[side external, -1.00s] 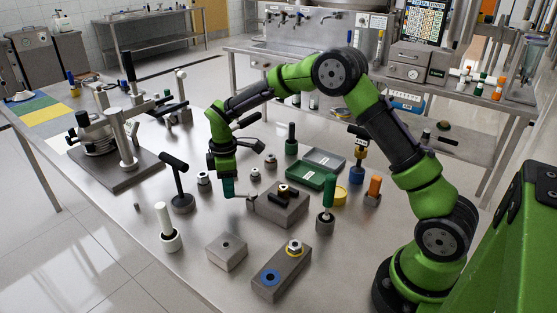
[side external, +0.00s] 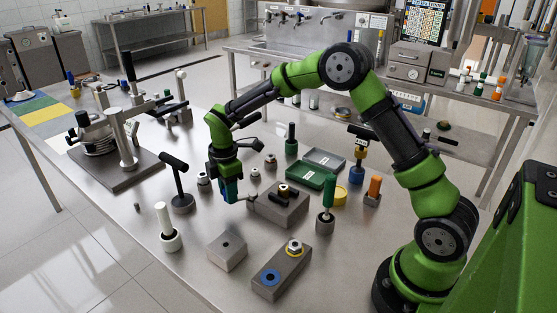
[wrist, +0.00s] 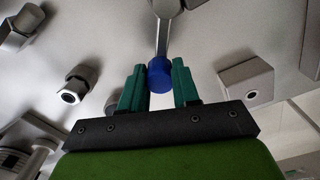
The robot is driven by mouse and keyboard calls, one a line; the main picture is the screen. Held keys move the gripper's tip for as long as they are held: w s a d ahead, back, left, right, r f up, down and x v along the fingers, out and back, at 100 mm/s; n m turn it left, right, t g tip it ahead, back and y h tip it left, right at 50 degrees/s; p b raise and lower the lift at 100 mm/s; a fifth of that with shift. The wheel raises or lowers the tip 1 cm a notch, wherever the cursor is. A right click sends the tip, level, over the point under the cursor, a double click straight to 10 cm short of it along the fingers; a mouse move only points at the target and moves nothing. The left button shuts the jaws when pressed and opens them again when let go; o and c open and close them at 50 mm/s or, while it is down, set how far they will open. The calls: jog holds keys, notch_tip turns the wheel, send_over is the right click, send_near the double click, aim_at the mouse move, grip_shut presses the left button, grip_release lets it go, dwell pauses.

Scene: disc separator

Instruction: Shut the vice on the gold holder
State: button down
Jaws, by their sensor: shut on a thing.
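The vice (side external: 285,208) is a low grey block in the middle of the table. A small gold holder (side external: 283,190) with a dark top sits in its upper face; whether the jaws press on it is too small to tell. A metal lever (side external: 246,197) reaches from the vice's left side and ends in a blue knob (wrist: 160,75). My gripper (side external: 230,190) is shut on this blue knob, left of the vice. In the wrist view the teal fingers of my gripper (wrist: 159,88) stand on both sides of the knob, and the lever (wrist: 162,38) runs away from it.
A block with a hole (side external: 227,251) and a long block with a blue ring (side external: 270,277) lie in front. A green-handled tool (side external: 327,196) stands right of the vice, and a green tray (side external: 312,177) behind. A black T-handled post (side external: 178,182) stands at left.

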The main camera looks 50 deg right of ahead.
jog(key=shift+r, duration=0.1)
jog(key=c, duration=0.8)
grip_release()
notch_tip(320, 180, up, 17)
jog(key=shift+f, duration=0.1)
